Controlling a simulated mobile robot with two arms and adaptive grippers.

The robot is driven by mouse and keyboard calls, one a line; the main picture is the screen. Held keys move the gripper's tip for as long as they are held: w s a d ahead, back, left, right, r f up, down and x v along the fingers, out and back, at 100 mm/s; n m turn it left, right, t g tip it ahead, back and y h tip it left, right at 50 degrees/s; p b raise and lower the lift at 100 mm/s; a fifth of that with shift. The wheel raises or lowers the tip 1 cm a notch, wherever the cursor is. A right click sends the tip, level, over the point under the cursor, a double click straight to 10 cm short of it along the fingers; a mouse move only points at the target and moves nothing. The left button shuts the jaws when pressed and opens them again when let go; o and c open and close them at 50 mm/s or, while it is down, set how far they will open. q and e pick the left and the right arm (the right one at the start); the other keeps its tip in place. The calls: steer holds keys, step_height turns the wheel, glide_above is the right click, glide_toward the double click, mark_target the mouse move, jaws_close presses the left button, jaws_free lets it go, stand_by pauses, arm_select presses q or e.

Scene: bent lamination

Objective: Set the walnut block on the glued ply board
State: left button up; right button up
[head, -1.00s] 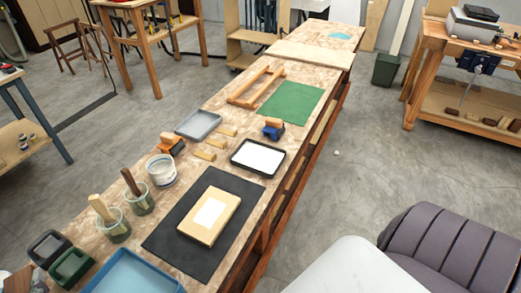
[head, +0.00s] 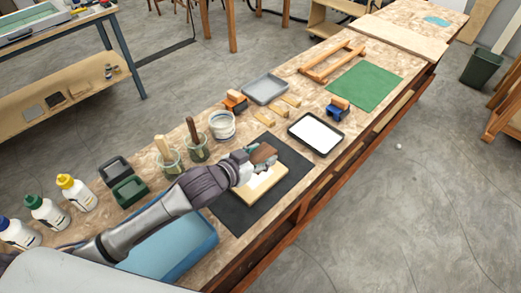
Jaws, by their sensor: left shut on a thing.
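The walnut block (head: 263,153) is a dark brown piece held at the tip of my left gripper (head: 250,161). The gripper is shut on it, over the far left part of the ply board. The glued ply board (head: 264,182) is pale wood with a white patch on top, lying on a black mat (head: 235,212). The gripper and block hide part of the board. I cannot tell whether the block touches the board. My right gripper is not in view.
A tray of white liquid (head: 315,134) stands beyond the mat. A white tub (head: 222,125) and jars with wooden handles (head: 197,148) stand left of the board. A green mat (head: 365,86) lies farther along the bench.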

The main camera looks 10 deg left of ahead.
mark_target(256, 176)
arm_select(q)
steer(key=shift+w+a+f+m+g+h, duration=0.3)
steer(key=shift+w+a+f, duration=0.35)
steer(key=shift+f, duration=0.25)
steer(key=shift+w+a+f, duration=0.15)
steer(key=shift+f, duration=0.25)
step_height(256, 176, down, 4)
steer(key=b, duration=0.4)
steer(key=shift+f+b, duration=0.25)
steer(key=shift+b, duration=0.1)
steer(key=shift+f+b, duration=0.35)
steer(key=shift+f, duration=0.5)
steer(key=shift+p, duration=0.35)
steer(key=shift+f+p, duration=0.15)
steer(key=shift+p, duration=0.25)
